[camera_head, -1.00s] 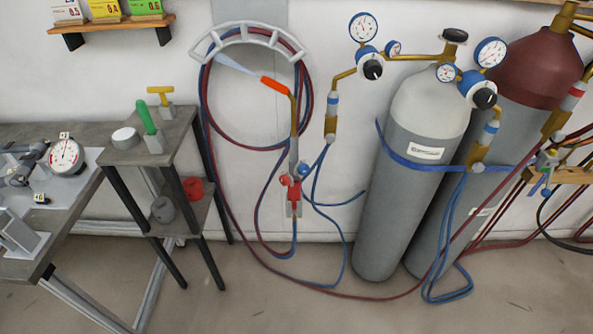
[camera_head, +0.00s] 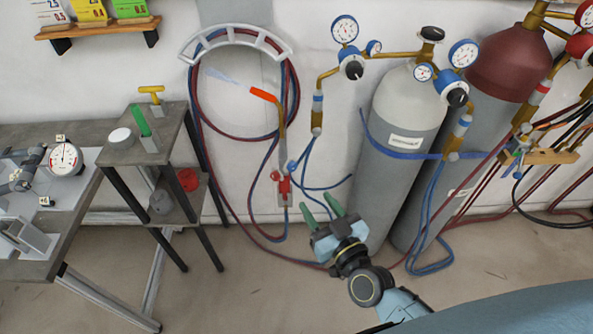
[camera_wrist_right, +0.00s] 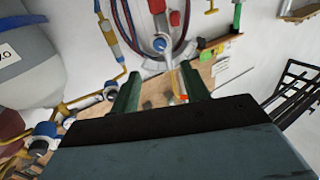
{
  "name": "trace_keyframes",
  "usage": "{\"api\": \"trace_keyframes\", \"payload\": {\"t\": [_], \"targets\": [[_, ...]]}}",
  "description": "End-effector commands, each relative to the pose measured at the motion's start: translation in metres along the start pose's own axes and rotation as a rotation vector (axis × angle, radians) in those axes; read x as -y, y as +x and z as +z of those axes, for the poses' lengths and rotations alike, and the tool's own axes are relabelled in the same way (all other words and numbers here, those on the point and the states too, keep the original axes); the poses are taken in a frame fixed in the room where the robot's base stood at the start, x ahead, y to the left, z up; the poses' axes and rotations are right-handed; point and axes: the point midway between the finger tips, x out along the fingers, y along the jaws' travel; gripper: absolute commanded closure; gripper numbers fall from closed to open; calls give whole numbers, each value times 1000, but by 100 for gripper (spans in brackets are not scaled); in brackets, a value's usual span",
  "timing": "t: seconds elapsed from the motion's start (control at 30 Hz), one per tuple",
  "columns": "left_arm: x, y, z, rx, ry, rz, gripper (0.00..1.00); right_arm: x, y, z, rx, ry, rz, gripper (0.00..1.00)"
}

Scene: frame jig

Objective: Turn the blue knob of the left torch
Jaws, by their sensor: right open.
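The left torch hangs upright on the wall in the head view, with a red knob (camera_head: 283,185), a small blue knob (camera_head: 291,166) and a bent brass tube ending in an orange tip (camera_head: 264,94). Its blue knob also shows in the right wrist view (camera_wrist_right: 160,44), near the red knob (camera_wrist_right: 175,18). My right gripper (camera_head: 315,203) is open and empty, its green fingers pointing up toward the wall, below and right of the torch in the head view. In the wrist view the blue knob appears beyond the gap between the fingers (camera_wrist_right: 161,68), not touched. My left gripper is not in view.
A grey cylinder (camera_head: 385,185) with a blue strap stands just right of my right gripper; a red-topped cylinder (camera_head: 505,65) is behind it. Hoses (camera_head: 430,245) hang around the torch and cylinders. A small stand (camera_head: 165,135) is left. Another torch (camera_head: 520,148) is at the right.

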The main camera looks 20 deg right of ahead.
Motion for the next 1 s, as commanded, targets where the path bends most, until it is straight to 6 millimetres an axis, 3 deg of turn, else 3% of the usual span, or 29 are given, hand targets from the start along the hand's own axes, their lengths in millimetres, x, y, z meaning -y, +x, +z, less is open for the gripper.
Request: {"api": "trace_keyframes", "payload": {"t": [0.3, 0.5, 0.7, 1.0], "targets": [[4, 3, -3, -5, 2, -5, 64, 0, 69, 0, -2, -1, 0, 54], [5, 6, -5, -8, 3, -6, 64, 0, 98, 0, -1, -1, 0, 54], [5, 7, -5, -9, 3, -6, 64, 0, 110, 0, 0, -1, -1, 54], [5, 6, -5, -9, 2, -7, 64, 0, 111, 0, 1, -1, -1, 57]]}}
